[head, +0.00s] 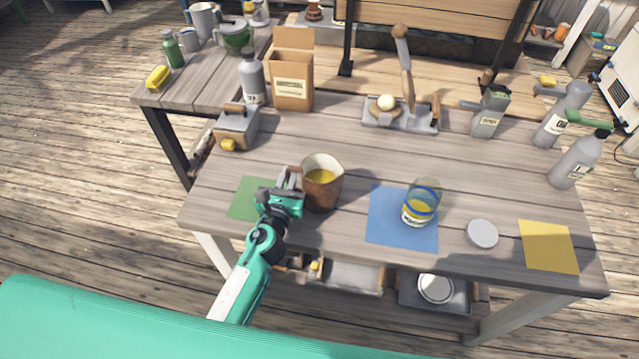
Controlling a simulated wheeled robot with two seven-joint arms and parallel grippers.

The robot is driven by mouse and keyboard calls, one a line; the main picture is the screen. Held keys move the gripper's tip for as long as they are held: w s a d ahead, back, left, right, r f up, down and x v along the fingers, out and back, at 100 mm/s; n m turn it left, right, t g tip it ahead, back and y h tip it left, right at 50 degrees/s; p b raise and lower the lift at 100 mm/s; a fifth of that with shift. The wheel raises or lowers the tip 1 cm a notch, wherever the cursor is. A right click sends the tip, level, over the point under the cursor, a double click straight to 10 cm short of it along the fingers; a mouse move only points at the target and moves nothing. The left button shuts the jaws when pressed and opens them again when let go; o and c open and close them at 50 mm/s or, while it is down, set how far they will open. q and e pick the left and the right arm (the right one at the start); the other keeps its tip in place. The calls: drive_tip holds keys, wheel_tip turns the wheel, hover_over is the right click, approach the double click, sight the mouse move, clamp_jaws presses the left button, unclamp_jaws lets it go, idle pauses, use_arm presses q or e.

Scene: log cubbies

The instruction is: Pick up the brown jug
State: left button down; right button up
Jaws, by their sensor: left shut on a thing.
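The brown jug (322,188) stands upright at the front left of the wooden table, with something yellow inside it. Its handle is on the left side, toward my gripper. My left gripper (291,180) reaches in from the front left and is shut on the jug at its handle side. The fingers partly cover the handle. The jug's base appears to be at the table top; I cannot tell whether there is a gap under it. My right gripper is not in view.
A green mat (246,198) lies left of the jug. Right of it are a blue mat (388,222) with a glass jar (424,192), a grey lid (482,234) and a yellow mat (547,246). A cardboard box (292,82), a grey bottle (252,80) and a tool block (237,128) stand behind.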

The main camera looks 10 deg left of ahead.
use_arm(q)
drive_tip(key=shift+r, duration=0.15)
idle(0.3)
wheel_tip(320, 180, up, 9)
drive_tip(key=p, duration=0.5)
wheel_tip(320, 180, up, 11)
drive_tip(key=p, duration=0.1)
drive_tip(key=shift+w+f, duration=0.1)
drive_tip(key=shift+f, duration=0.1)
